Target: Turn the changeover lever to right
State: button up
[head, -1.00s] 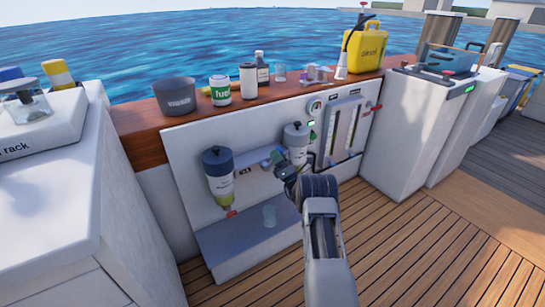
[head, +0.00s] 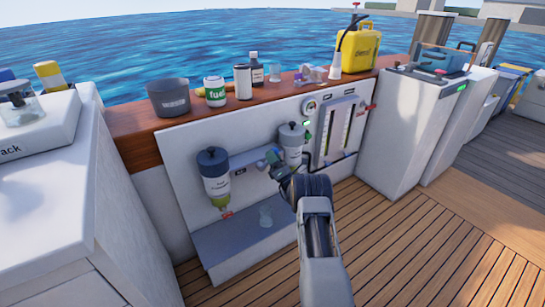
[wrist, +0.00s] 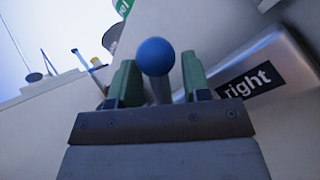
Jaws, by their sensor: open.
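The changeover lever's blue ball knob (wrist: 155,56) and its stem stand between my green fingers in the wrist view. My gripper (wrist: 157,82) is open around the lever; whether either finger touches it I cannot tell. A silvery block with a "right" label (wrist: 249,80) is just right of the fingers. In the head view my gripper (head: 277,163) is at the white panel, between the two filter canisters, the left one (head: 214,174) and the right one (head: 292,142). My arm and gripper largely hide the lever there.
A clear vessel (head: 265,216) is on the grey ledge (head: 232,243) below the gripper. Gauge tubes (head: 337,128) are right of the gripper. The deck in front is clear.

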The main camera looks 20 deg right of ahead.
jog(key=b+v, duration=0.3)
jog(key=v, duration=1)
jog(key=shift+s+f, duration=0.25)
jog(key=shift+f, duration=0.1)
jog(key=shift+r, duration=0.15)
